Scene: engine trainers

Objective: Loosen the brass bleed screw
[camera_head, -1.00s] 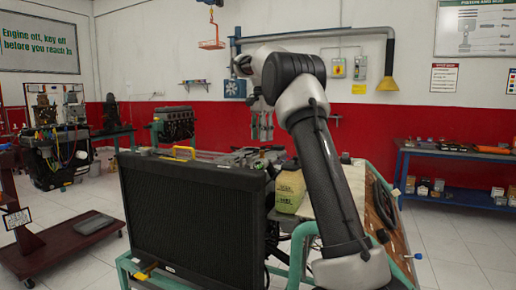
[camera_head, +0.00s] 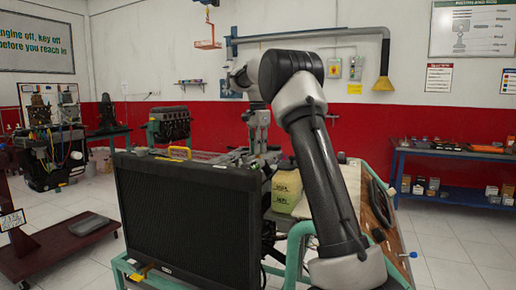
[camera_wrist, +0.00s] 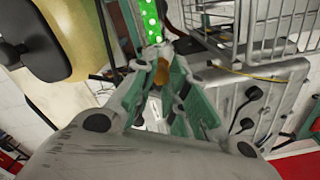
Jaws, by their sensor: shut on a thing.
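The brass bleed screw (camera_wrist: 162,72) shows as a small brass-coloured piece between the fingertips in the wrist view. My gripper (camera_wrist: 163,82) is shut on it, with teal-padded fingers on either side. The fingers hide most of the screw and its seat. In the head view my gripper (camera_head: 258,137) points down behind the radiator (camera_head: 185,215), over the engine trainer. The screw cannot be made out there.
A yellowish tank (camera_head: 286,190) stands right of the radiator; it also shows with a black cap (camera_wrist: 35,48) in the wrist view. A wire basket (camera_wrist: 270,25) and a green perforated strip (camera_wrist: 152,22) lie close to the fingers. A blue bench (camera_head: 455,153) stands at right.

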